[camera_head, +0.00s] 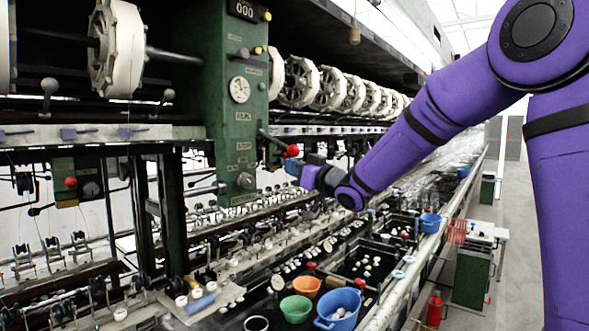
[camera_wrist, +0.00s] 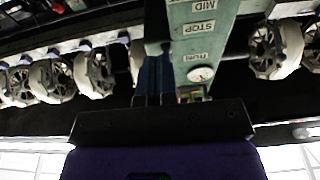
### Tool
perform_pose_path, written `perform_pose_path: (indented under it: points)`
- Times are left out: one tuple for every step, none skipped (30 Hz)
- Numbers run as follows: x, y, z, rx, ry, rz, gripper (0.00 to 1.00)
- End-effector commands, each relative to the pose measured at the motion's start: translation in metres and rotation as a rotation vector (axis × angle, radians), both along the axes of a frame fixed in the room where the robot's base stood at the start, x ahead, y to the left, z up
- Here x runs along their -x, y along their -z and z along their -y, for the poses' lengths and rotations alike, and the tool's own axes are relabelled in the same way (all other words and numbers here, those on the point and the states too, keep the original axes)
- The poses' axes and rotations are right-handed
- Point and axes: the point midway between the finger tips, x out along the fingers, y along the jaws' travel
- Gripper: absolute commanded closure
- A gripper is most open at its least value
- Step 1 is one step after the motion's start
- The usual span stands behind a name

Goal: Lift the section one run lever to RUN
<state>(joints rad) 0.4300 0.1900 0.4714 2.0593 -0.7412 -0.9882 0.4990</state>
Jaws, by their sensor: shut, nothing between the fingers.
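The run lever (camera_head: 275,141) is a dark bar with a red ball knob (camera_head: 292,151). It slopes down to the right from the side of the green column (camera_head: 221,90). My gripper (camera_head: 288,166) is shut and empty, its blue fingertips just below and beside the red knob. I cannot tell whether they touch. In the wrist view my gripper (camera_wrist: 153,62) shows as blue fingers beside the green column (camera_wrist: 208,45). The column carries MID, STOP and a third label, tilted and partly legible, above a pale round dial (camera_wrist: 200,74). The red knob is not discernible there.
White reels (camera_head: 300,82) line the machine behind the column. Below lie wet basins with a blue bowl (camera_head: 338,308), an orange bowl (camera_head: 307,286) and a green bowl (camera_head: 296,309). A small green box with another red knob (camera_head: 70,182) is at left. The right aisle (camera_head: 512,215) is open.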

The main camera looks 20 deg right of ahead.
Motion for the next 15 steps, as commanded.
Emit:
perform_pose_path:
  points:
    - [0.0, 0.0, 0.0, 0.0, 0.0, 0.0, 1.0]
    - [0.0, -0.001, 0.0, 0.0, 0.0, 0.0, 1.0]
    - [0.0, -0.001, 0.0, 0.0, 0.0, 0.0, 1.0]
    - [0.0, -0.002, 0.0, 0.0, 0.0, 0.0, 1.0]
    - [0.0, -0.003, 0.0, -0.001, 0.0, 0.001, 1.0]
    - [0.0, -0.004, 0.0, 0.0, -0.001, 0.002, 1.0]
    - [0.0, -0.005, 0.0, 0.0, -0.001, 0.002, 1.0]
    - [0.0, -0.007, 0.0, 0.0, -0.001, 0.002, 1.0]
    - [0.0, -0.008, 0.0, 0.001, -0.001, 0.002, 1.0]
    - [0.0, -0.009, 0.0, 0.001, -0.001, 0.002, 1.0]
    - [0.0, -0.01, 0.0, 0.001, -0.001, 0.002, 1.0]
    - [0.0, -0.011, 0.0, 0.001, -0.001, 0.002, 1.0]
    - [0.0, -0.011, 0.0, 0.001, -0.001, 0.002, 1.0]
    - [0.0, -0.011, 0.0, 0.001, -0.001, 0.002, 1.0]
    - [0.0, -0.011, 0.0, 0.0, 0.0, 0.001, 1.0]
